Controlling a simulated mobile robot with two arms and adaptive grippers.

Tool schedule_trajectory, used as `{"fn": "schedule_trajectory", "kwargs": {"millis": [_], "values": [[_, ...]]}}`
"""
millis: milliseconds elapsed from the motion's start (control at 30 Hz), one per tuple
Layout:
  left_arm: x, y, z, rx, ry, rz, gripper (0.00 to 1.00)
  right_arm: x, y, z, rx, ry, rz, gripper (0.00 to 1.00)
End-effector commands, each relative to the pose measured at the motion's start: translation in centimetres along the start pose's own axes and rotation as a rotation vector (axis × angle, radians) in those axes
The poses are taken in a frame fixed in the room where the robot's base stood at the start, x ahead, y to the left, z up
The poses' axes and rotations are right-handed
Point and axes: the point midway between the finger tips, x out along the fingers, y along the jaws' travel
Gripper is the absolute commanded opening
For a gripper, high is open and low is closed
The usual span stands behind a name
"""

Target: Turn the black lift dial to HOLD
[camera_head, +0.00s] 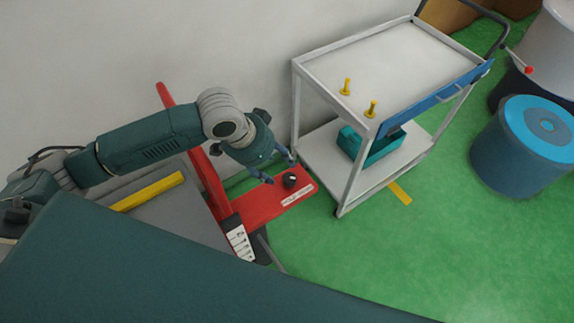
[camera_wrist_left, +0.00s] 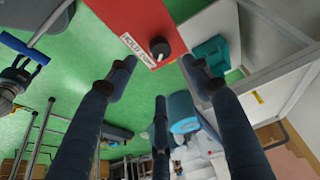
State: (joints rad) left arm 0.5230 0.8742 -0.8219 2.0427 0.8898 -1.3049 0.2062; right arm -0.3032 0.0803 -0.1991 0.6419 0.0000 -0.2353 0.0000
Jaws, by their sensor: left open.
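The black lift dial (camera_head: 290,181) sits on a red panel (camera_head: 262,203) low by the wall. It also shows in the left wrist view (camera_wrist_left: 159,48), with a small pale mark on its face. A white label (camera_wrist_left: 137,47) beside it carries the word HOLD and more lettering that is hard to read. Which setting the dial points to, I cannot tell. My left gripper (camera_head: 281,170) is open, its fingers spread near the dial and apparently apart from it. In the left wrist view the dial lies beyond the open fingertips (camera_wrist_left: 158,66). My right gripper is not in view.
A white trolley (camera_head: 318,125) stands right of the panel, with yellow pegs (camera_head: 347,87) on top and a teal box (camera_head: 372,147) on its lower shelf. A blue drum (camera_head: 512,157) stands far right. Green floor (camera_head: 400,240) is clear in front.

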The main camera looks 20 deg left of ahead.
Motion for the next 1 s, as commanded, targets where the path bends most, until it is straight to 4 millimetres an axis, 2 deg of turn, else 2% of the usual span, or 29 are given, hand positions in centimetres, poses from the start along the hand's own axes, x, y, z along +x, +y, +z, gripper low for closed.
{"fn": "schedule_trajectory", "kwargs": {"millis": [167,600,800,1000], "values": [[1.1,-0.3,0.0,-0.007,-0.006,0.001,0.51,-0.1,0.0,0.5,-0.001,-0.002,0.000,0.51],[8.8,-0.3,0.1,-0.006,-0.006,-0.001,0.51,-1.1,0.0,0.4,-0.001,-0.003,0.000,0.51],[10.4,-0.3,0.1,-0.003,-0.004,-0.002,0.51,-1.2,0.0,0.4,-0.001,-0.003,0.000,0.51],[10.7,-0.3,0.1,-0.002,-0.004,-0.003,0.51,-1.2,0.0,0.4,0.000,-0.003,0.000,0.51]]}}
